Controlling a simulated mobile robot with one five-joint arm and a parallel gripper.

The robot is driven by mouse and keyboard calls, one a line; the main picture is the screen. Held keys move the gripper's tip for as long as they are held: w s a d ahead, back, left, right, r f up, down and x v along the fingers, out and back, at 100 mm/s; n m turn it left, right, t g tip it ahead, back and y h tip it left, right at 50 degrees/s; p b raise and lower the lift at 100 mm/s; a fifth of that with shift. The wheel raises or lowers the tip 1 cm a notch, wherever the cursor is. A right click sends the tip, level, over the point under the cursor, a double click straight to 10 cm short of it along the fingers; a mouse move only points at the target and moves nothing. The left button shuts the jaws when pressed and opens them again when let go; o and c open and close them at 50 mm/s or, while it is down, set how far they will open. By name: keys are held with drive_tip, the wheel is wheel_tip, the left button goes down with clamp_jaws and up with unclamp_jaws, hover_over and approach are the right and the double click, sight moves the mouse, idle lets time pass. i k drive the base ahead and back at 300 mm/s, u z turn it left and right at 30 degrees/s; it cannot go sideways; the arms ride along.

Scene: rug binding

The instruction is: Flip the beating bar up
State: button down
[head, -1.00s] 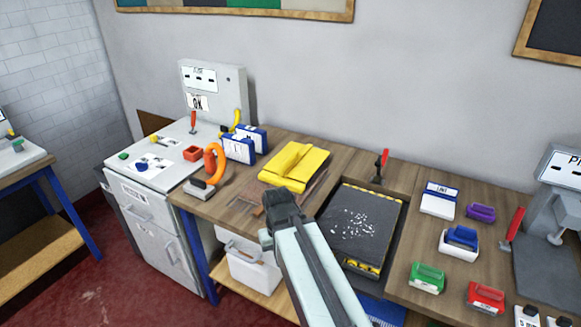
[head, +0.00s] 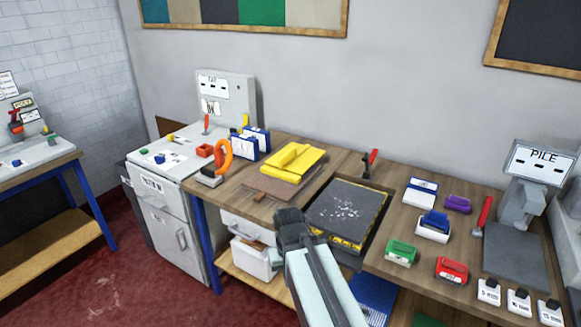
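No part is clearly marked as the beating bar. A dark panel (head: 345,207) with white flecks lies in a tray edged in yellow and black stripes (head: 342,243), set into the bench. A red-handled lever (head: 370,160) stands upright behind the panel. My gripper (head: 289,218) is dark and sits in front of the bench, left of the panel's near corner. It appears apart from the panel. Its fingers are too small and dark to tell if they are open, and I see nothing held in it.
A yellow folded piece (head: 293,160) and an orange-handled tool (head: 217,165) lie to the left. Green (head: 401,252), red (head: 451,270) and purple (head: 457,204) blocks lie to the right. A grey press (head: 522,200) stands far right. A white bin (head: 255,260) sits below the bench.

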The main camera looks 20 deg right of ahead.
sight(296, 158)
drive_tip(key=u, duration=0.5)
drive_tip(key=i, duration=1.2)
drive_tip(key=u, duration=0.05)
